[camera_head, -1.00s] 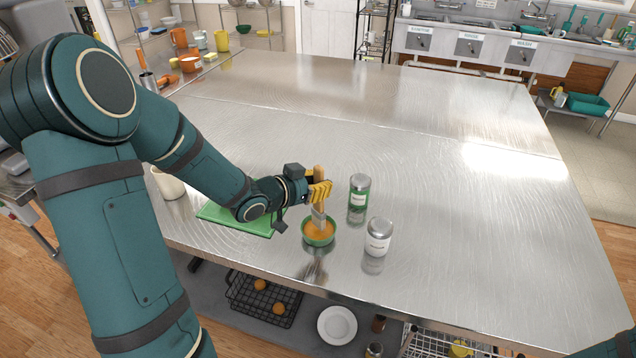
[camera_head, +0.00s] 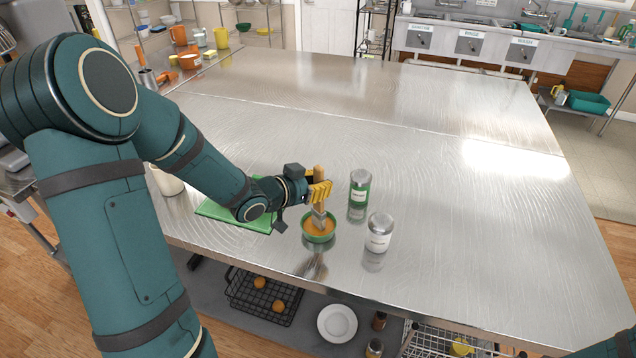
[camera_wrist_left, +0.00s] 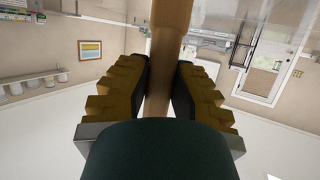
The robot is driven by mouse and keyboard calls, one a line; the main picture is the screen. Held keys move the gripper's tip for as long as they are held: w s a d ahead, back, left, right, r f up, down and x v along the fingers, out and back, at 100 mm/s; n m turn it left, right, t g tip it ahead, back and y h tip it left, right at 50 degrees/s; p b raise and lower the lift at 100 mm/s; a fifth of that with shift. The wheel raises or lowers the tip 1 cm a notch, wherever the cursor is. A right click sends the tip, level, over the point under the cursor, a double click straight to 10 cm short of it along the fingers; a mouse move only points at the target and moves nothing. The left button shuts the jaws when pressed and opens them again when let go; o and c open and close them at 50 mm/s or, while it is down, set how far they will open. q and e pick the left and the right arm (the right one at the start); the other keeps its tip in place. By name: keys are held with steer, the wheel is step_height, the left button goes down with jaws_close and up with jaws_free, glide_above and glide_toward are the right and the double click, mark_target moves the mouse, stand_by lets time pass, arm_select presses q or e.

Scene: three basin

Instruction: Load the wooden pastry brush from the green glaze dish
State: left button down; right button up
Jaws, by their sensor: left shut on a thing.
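My left gripper (camera_head: 319,191) has its yellow fingers shut on the wooden handle of the pastry brush (camera_head: 318,215). The brush stands nearly upright, bristles down, in the green dish (camera_head: 305,236) with orange glaze, near the table's front edge. The bristle tips sit at or in the glaze; the exact depth is hard to tell. In the left wrist view the handle (camera_wrist_left: 168,40) runs between the two fingers (camera_wrist_left: 158,90). My right gripper is not in view.
A green cutting board (camera_head: 225,213) lies left, under my left arm. The steel table (camera_head: 480,240) is clear to the right and behind.

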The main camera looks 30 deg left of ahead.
mark_target(319, 167)
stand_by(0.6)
arm_select(q)
step_height(319, 167, up, 6)
steer(key=p, duration=0.5)
steer(key=shift+d+f, duration=0.1)
